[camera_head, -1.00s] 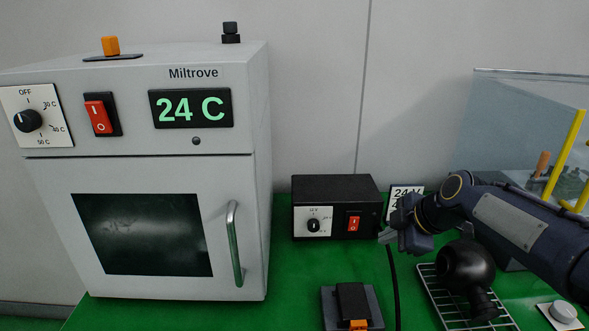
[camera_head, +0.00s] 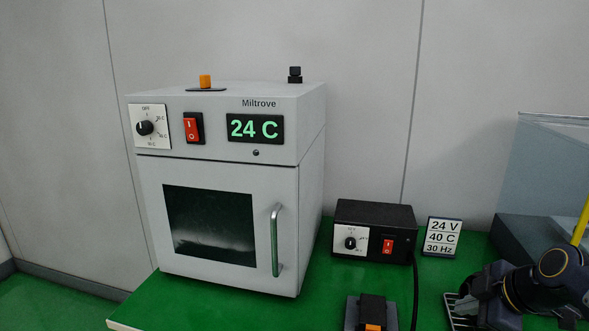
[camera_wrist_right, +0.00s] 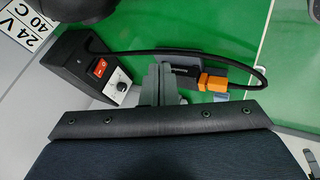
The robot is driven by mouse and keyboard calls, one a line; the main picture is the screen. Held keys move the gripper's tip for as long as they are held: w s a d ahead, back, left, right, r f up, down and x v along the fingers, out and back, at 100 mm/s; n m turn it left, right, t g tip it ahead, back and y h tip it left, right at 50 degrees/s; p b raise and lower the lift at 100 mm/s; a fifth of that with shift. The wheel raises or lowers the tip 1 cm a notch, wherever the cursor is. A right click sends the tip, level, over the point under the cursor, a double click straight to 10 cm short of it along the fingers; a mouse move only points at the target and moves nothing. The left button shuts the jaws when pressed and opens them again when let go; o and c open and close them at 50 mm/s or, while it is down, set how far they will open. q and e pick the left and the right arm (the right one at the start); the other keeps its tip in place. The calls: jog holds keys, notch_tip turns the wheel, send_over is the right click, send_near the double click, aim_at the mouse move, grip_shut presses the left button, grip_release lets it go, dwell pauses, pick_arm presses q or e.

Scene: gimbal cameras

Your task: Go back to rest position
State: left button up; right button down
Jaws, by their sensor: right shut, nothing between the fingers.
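My right gripper (camera_head: 462,308) is at the lower right of the head view, low over the green bench, partly hidden by my own dark arm. In the right wrist view its grey fingers (camera_wrist_right: 160,84) are closed together and hold nothing. My left gripper is in neither view.
A grey Miltrove oven (camera_head: 220,276) with its door closed reads 24 C. The black box (camera_head: 375,217) stands to its right, beside a sign (camera_head: 441,237) reading 24 V, 40 C, 30 Hz. A glass-walled case (camera_head: 545,165) is at the right. A connector block (camera_head: 372,308) sits in front.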

jog(key=s+a+f+m, duration=0.2)
jog(key=s+a+m, duration=0.25)
jog(key=s, duration=0.25)
jog(key=s+a+f+m+g, duration=0.1)
jog(key=s+a+f+m, duration=0.2)
jog(key=s+m, duration=0.3)
jog(key=s+a+f+m, duration=0.2)
jog(key=s+a+m, duration=0.2)
jog(key=s, duration=0.3)
notch_tip(320, 180, up, 12)
jog(key=p, duration=1.2)
jog(key=shift+s+f+y, duration=0.2)
jog(key=shift+s+y, duration=0.2)
